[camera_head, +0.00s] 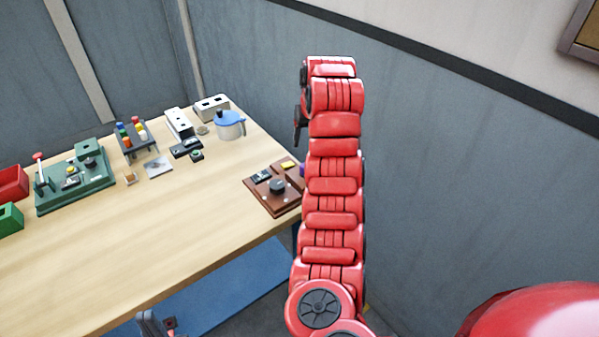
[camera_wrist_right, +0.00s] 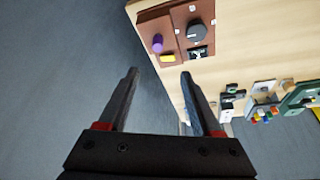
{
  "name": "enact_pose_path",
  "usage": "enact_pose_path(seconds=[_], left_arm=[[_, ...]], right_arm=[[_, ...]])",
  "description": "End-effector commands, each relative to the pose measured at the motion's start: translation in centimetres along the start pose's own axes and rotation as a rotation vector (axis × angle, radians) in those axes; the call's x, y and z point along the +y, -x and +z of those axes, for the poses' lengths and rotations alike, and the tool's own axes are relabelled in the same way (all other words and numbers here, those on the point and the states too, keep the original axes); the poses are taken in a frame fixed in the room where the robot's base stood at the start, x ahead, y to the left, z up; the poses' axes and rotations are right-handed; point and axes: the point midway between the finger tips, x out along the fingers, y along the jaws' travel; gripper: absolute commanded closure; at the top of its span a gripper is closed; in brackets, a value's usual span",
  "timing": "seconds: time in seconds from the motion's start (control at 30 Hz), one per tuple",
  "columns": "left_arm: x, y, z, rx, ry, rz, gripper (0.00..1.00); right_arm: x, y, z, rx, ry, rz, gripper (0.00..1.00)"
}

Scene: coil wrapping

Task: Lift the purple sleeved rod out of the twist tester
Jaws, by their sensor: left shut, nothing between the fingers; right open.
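The purple sleeved rod (camera_wrist_right: 157,42) stands in the brown twist tester (camera_wrist_right: 178,57) in the right wrist view, beside a yellow block and a dark knob. In the head view the tester (camera_head: 260,195) sits at the table's right end, and only a sliver of purple (camera_head: 302,170) shows beside my right arm. My right gripper (camera_wrist_right: 160,73) is open and empty, above and short of the tester's edge, apart from the rod. In the head view its dark finger (camera_head: 298,125) shows partly. My left gripper (camera_head: 157,325) is shut and empty at the bottom edge, below the table.
The wooden table (camera_head: 150,225) has a clear front. Behind are a green fixture board (camera_head: 75,190), a rack with coloured caps (camera_head: 137,140), a blue-lidded pot (camera_head: 229,125) and white blocks. Red and green bins stand at the left. A grey wall is near my right arm.

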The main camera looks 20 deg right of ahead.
Motion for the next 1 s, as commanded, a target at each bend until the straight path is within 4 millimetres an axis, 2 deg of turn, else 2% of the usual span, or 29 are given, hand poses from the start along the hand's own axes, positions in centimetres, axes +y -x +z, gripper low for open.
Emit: enact_pose_path(seconds=[0.1,0.47,0.7,0.87,1.0], left_arm=[[0.0,0.5,0.1,0.000,0.000,0.000,1.00],[0.1,1.4,0.2,0.000,0.000,0.000,1.00],[0.0,-0.2,0.0,0.000,0.000,0.000,1.00],[0.0,-0.6,-0.1,0.000,0.000,0.000,1.00],[-0.1,-1.9,-0.3,0.000,0.000,0.000,1.00]], right_arm=[[0.4,-2.3,0.2,-0.004,-0.001,0.004,0.34],[0.2,-6.5,0.1,0.001,-0.002,0.001,0.34],[0.1,-10.3,0.0,-0.004,0.000,0.001,0.34],[0.1,-11.4,0.0,0.001,0.000,0.002,0.34],[0.2,-12.4,0.0,-0.001,0.000,0.001,0.34]])
